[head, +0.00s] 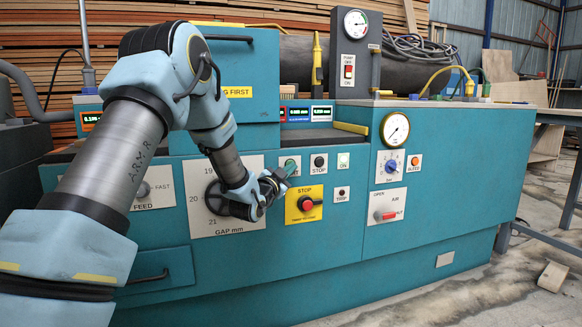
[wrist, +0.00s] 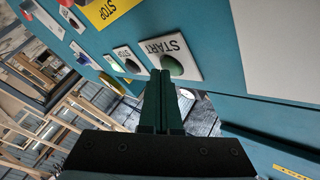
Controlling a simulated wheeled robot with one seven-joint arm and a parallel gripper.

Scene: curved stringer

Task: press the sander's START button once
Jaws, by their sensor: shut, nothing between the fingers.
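The START button (wrist: 174,67) is a dark green round button on a white plate marked START in the wrist view. In the head view its plate (head: 290,160) shows just above my fingertips, partly covered by my gripper. My gripper (wrist: 160,74) is shut and empty, its two dark fingers side by side. The fingertips overlap the edge of the START button in the wrist view; I cannot tell whether they touch it. In the head view my gripper (head: 287,172) reaches the sander's teal front panel (head: 345,235) from the left.
A black STOP button (head: 319,161) and a green lamp (head: 343,160) sit right of START. A red emergency stop (head: 306,203) on a yellow plate is just below, with a TRIP button (head: 342,193) beside it. The GAP handwheel (head: 215,197) lies behind my wrist.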

